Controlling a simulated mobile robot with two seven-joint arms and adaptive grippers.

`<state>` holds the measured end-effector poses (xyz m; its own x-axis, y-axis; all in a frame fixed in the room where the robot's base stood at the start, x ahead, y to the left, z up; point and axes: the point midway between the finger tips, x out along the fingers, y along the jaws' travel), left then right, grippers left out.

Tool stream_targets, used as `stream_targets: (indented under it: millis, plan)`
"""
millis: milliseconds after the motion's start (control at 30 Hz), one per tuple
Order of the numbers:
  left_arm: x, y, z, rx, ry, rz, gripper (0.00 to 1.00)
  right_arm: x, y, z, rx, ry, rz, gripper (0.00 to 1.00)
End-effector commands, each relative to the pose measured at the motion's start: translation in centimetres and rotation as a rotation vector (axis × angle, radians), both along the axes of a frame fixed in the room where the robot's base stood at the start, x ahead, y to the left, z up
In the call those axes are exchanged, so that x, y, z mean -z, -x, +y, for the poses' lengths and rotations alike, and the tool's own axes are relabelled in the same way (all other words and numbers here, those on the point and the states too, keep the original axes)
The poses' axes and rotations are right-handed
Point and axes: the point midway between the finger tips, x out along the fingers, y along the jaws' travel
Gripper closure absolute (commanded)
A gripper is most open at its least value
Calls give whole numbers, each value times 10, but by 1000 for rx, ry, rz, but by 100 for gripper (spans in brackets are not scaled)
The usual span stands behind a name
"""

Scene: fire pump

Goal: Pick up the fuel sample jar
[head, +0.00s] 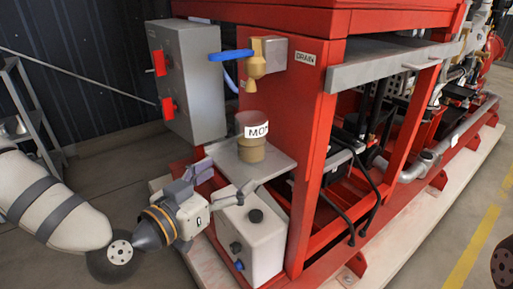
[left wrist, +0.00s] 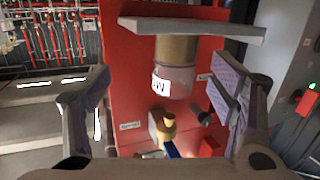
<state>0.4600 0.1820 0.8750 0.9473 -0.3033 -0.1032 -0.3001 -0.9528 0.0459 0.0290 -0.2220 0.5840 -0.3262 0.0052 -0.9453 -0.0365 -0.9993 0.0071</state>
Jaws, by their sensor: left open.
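The fuel sample jar (head: 252,150) stands upright on a small grey shelf (head: 283,167) on the red pump frame. It has a tan lower part, a clear upper part and a white label with black letters. My left gripper (head: 226,178) is open and empty, at the shelf's near left side, with its fingers pointing toward the jar. In the left wrist view, which is upside down, the jar (left wrist: 175,52) shows between the open fingers (left wrist: 160,85), apart from them. My right gripper is not in view.
A brass drain valve (head: 257,65) with a blue lever (head: 231,55) hangs above the jar. A grey box with red switches (head: 195,95) is behind to the left. A white tank (head: 262,240) stands below the shelf. Open floor lies at the left.

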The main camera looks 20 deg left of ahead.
Motion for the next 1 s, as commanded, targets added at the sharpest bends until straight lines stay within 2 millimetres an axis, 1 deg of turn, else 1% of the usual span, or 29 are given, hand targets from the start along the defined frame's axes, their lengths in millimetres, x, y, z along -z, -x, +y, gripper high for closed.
stream_targets:
  millis: [33,100,133,300,400,467,633,700,800,1000]
  plan:
    - [-16,-6,8,-26,-3,-62,22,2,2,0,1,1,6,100]
    - [-29,-14,13,-40,-12,-111,22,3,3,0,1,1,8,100]
    - [-31,-19,12,-42,-15,-119,22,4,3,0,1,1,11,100]
    - [-30,-56,2,-41,-16,-118,22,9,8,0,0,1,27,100]
    - [-30,-71,-2,-41,-15,-115,22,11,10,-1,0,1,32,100]
    - [-30,-77,-3,-42,-14,-115,22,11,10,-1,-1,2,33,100]
    - [-26,-109,-5,-43,-14,-112,22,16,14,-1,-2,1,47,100]
    - [-26,-120,-9,-40,-16,-112,22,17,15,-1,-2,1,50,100]
    - [-27,-128,-11,-41,-14,-113,22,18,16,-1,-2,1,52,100]
    - [-29,-129,-11,-41,-13,-113,22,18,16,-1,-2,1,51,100]
